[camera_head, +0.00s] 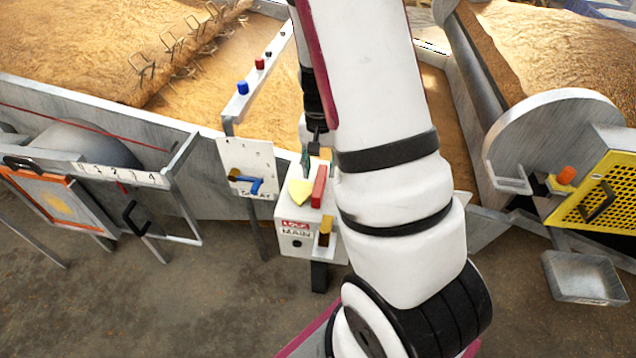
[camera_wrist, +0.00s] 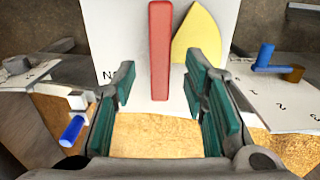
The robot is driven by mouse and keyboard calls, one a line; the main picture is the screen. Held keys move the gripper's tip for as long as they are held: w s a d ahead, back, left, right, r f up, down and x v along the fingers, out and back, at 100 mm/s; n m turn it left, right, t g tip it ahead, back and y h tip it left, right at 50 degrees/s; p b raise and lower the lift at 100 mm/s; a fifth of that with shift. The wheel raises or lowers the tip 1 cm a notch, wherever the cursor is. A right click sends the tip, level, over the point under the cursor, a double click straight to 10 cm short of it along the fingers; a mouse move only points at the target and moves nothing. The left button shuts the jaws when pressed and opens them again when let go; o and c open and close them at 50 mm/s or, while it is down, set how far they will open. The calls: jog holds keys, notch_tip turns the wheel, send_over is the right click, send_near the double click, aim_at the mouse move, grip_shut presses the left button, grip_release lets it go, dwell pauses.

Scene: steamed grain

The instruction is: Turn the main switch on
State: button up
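The white box labelled MAIN (camera_head: 296,243) stands on a dark post near the middle of the head view. On its top are a red bar (camera_head: 319,184) and a yellow pointed piece (camera_head: 300,193). A small brass-coloured part (camera_head: 325,228) is on its front, beside a red label. My gripper (camera_wrist: 158,95) is open and empty, with green pads. In the wrist view the red bar (camera_wrist: 160,50) lies in line with the gap between the fingers, with the yellow piece (camera_wrist: 197,38) to its right. I cannot tell whether the bar is between the pads. My arm partly hides the box and gripper in the head view.
A white panel with a blue lever (camera_head: 247,184) stands just left of the box. A rail with blue and red knobs (camera_head: 243,87) rises behind it. A yellow perforated guard (camera_head: 600,185) and metal tray (camera_head: 583,278) are at right. Grain beds lie behind.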

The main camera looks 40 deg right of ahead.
aim_at(320, 180)
notch_tip(320, 180, down, 5)
jog(key=shift+f+b, duration=0.15)
jog(key=shift+b, duration=0.45)
grip_shut()
